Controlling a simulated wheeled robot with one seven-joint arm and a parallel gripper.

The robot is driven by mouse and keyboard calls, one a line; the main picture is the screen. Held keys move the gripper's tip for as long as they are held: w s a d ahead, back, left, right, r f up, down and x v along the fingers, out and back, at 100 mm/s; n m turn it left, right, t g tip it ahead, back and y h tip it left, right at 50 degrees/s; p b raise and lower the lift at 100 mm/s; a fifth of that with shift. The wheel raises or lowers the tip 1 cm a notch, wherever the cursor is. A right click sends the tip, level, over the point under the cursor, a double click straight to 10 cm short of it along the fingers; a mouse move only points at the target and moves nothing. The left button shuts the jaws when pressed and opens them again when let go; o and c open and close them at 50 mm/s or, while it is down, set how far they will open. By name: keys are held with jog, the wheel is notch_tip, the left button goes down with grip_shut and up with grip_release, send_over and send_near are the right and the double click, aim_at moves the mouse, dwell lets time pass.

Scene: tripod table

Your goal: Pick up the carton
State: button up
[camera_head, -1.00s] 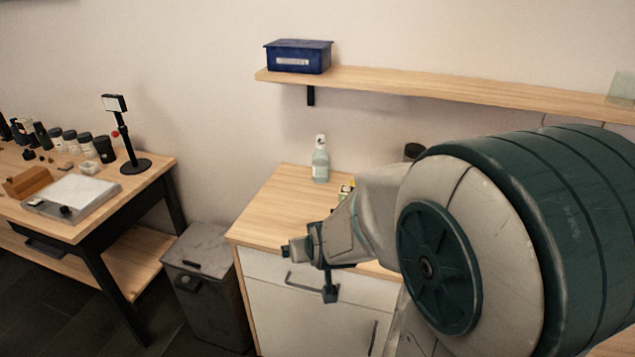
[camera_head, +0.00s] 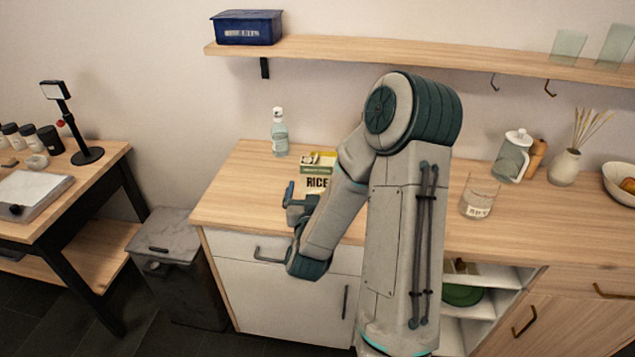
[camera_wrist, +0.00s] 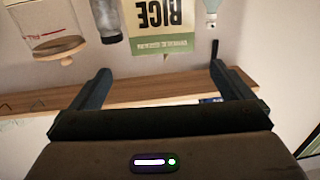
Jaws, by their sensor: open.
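The carton, a pale and green box marked RICE (camera_head: 318,178), stands on the wooden counter, partly hidden behind my arm. In the wrist view the carton (camera_wrist: 160,22) appears upside down at the top, beyond and between my fingers. My gripper (camera_head: 293,194) is just left of and in front of the carton in the head view. In the wrist view my gripper (camera_wrist: 160,78) has its two fingers wide apart with nothing between them.
A clear bottle (camera_head: 279,133) stands left of the carton. A glass jar (camera_head: 478,195), a lidded pitcher (camera_head: 512,155) and a reed vase (camera_head: 565,165) stand to the right. A wall shelf (camera_head: 400,60) with a blue box (camera_head: 247,27) hangs above. The counter's left front is clear.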

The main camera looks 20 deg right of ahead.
jog(key=p, duration=0.2)
send_near(319, 158)
jog(key=x, duration=0.4)
jog(key=shift+d+f, duration=0.25)
jog(key=shift+f, duration=0.1)
jog(key=shift+a+p+x, duration=0.15)
jog(key=shift+p+x, duration=0.35)
jog(key=shift+x, duration=1.05)
jog(key=shift+a+p+x, duration=0.1)
jog(key=shift+p+x, duration=0.4)
jog(key=shift+x, duration=1.05)
jog(key=shift+w, duration=0.15)
jog(key=c, duration=1.4)
jog(key=shift+o, duration=0.2)
